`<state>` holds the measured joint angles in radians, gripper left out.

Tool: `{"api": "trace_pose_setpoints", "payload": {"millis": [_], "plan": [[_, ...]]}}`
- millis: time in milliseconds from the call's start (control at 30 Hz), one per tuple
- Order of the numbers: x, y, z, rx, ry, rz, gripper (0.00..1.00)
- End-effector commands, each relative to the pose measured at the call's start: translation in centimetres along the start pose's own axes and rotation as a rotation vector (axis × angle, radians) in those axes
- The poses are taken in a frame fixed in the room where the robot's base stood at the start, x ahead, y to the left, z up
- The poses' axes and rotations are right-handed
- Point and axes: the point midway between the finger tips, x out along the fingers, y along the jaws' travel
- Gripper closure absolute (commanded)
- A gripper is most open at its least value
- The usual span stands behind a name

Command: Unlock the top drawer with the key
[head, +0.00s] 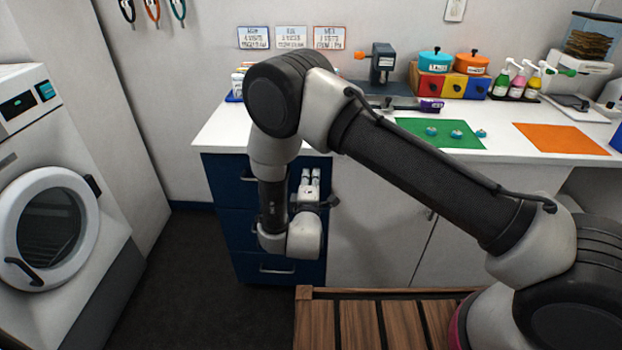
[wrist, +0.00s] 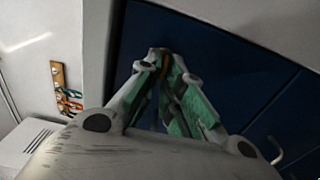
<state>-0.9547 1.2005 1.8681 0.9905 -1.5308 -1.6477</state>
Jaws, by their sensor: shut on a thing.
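The blue drawer unit (head: 226,222) stands under the left end of the white counter, with its top drawer (head: 226,172) just below the countertop. In the head view my arm covers much of its front, and my gripper (head: 310,180) is in front of the upper part. In the wrist view my gripper (wrist: 162,60) is shut, its green-padded fingers converging on a small brownish, brass-like piece, apparently the key (wrist: 163,52). The tips are close to the dark blue front (wrist: 225,55). The lock is not visible, and I cannot tell whether the key touches it.
The white counter (head: 480,150) holds a green mat (head: 412,129), an orange mat (head: 562,138), bottles and coloured boxes. A wooden slatted surface (head: 345,325) lies in front, lower right. A washing machine (head: 55,210) stands left. Dark floor between it and the drawers is clear.

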Motion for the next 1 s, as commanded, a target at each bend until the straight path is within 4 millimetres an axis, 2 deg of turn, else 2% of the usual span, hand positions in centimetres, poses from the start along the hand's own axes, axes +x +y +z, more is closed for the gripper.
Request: {"api": "trace_pose_setpoints", "payload": {"millis": [100,133,200,267,533,633,1000], "plan": [[0.0,-0.1,-0.1,-0.001,0.002,-0.002,1.0],[0.0,-0.1,-0.1,-0.001,0.002,-0.002,0.89],[0.0,-0.1,-0.1,0.0,0.002,-0.001,0.77],[0.0,-0.1,-0.1,0.0,0.002,-0.001,0.7],[-0.1,0.0,0.0,0.0,0.001,-0.001,0.7],[-0.7,0.0,-0.1,0.0,0.002,-0.001,0.7],[-6.6,0.0,-0.1,-0.001,0.004,-0.001,0.7]]}}
